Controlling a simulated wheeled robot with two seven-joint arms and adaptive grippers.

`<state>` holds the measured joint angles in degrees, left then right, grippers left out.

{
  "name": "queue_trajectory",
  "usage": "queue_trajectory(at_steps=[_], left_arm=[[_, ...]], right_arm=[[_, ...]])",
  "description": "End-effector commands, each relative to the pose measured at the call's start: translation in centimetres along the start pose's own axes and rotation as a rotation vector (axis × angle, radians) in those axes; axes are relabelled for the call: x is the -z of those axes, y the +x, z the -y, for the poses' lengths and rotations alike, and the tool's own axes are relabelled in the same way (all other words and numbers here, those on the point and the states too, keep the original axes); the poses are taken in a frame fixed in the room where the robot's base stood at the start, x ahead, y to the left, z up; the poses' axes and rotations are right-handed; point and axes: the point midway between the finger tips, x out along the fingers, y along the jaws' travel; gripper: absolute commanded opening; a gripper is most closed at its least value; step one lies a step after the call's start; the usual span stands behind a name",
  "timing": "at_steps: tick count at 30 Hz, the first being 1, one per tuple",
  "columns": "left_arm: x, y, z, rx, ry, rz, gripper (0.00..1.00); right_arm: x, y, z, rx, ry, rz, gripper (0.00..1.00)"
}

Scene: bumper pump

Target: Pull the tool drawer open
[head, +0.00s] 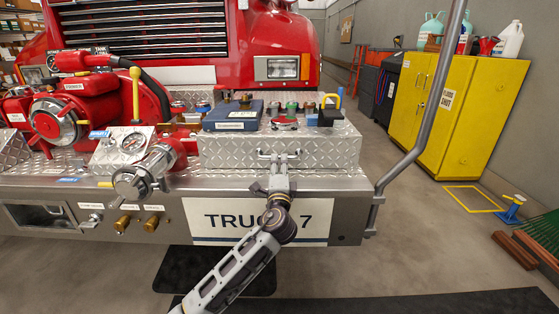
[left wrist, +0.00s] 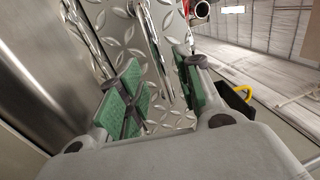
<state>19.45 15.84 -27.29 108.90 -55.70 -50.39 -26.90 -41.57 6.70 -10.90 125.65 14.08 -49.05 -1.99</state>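The tool drawer (head: 225,155) is a silver diamond-plate box front on the truck's bumper and looks closed. Its bar handle (head: 291,154) is at the middle of the front. My left gripper (head: 278,172) is right in front of the handle in the head view. In the left wrist view its two green-padded fingers (left wrist: 157,92) stand apart, with the handle bar (left wrist: 152,40) beyond and between them against the diamond plate. I cannot see the fingers touching the bar. My right gripper is not in view.
On the drawer box lie a blue case (head: 233,117), several coloured caps and a yellow-handled black item (head: 330,108). A red pump (head: 85,108) with gauge is to the left. A grey pole (head: 425,110) rises at right. A yellow cabinet (head: 455,105) stands beyond.

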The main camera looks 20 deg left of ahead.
Motion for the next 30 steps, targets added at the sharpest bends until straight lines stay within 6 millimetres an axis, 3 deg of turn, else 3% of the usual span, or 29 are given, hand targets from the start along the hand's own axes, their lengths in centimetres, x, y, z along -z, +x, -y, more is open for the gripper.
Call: queue_trajectory(at_steps=[15, 29, 30], left_arm=[[0.0, 4.0, -0.1, 0.0, 0.0, 0.0, 0.34], [0.0, 4.4, 0.0, 0.0, -0.001, 0.0, 0.34], [0.0, 4.4, 0.0, 0.0, -0.001, 0.0, 0.29]], right_arm=[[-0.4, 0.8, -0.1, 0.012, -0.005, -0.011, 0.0], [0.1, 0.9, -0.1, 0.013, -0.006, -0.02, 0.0], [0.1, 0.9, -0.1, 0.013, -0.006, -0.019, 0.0]])
